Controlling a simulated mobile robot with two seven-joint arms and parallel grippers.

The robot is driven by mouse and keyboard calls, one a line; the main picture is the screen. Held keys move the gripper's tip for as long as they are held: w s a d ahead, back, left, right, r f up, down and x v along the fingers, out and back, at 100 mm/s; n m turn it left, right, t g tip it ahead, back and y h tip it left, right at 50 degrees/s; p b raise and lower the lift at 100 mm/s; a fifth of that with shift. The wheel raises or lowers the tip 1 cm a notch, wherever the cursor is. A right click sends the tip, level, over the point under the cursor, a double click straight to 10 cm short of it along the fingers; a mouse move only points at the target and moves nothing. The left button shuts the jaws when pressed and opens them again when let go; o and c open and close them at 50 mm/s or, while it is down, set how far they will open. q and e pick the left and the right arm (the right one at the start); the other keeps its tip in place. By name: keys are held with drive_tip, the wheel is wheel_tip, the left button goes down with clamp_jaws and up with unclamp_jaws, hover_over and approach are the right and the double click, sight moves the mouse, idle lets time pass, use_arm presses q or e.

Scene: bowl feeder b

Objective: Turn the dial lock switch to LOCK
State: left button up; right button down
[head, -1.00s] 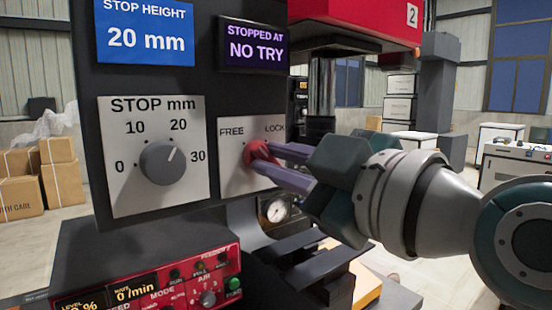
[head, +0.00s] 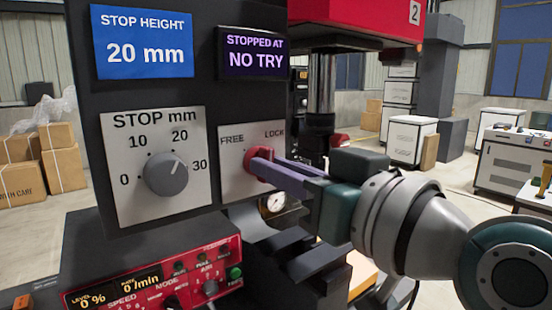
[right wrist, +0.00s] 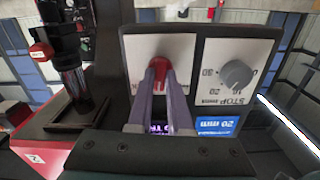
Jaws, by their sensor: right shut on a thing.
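The red dial lock switch (head: 256,164) sits on a pale plate (head: 228,178) marked FREE at upper left and LOCK at upper right. My right gripper (head: 266,166) reaches in from the right and is shut on the switch. In the right wrist view the switch (right wrist: 173,64) shows between the two purple-grey fingers (right wrist: 163,88). The fingers cover part of the switch, so I cannot tell which mark it points to. My left gripper is not in view.
Above are the blue STOP HEIGHT 20 mm sign (head: 143,42) and the STOPPED AT NO TRY display (head: 254,52). A red control box (head: 150,276) stands below.

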drive_tip(key=shift+m+p, duration=0.8)
drive_tip(key=shift+m, duration=3)
drive_tip(key=c, duration=0.8)
unclamp_jaws()
drive_tip(key=shift+c, duration=0.2)
drive_tip(key=shift+s+d, duration=0.1)
drive_tip(key=b+v, duration=0.2)
drive_tip(key=v, duration=0.7)
drive_tip(key=shift+s+d, duration=0.2)
drive_tip(key=shift+s, duration=0.05)
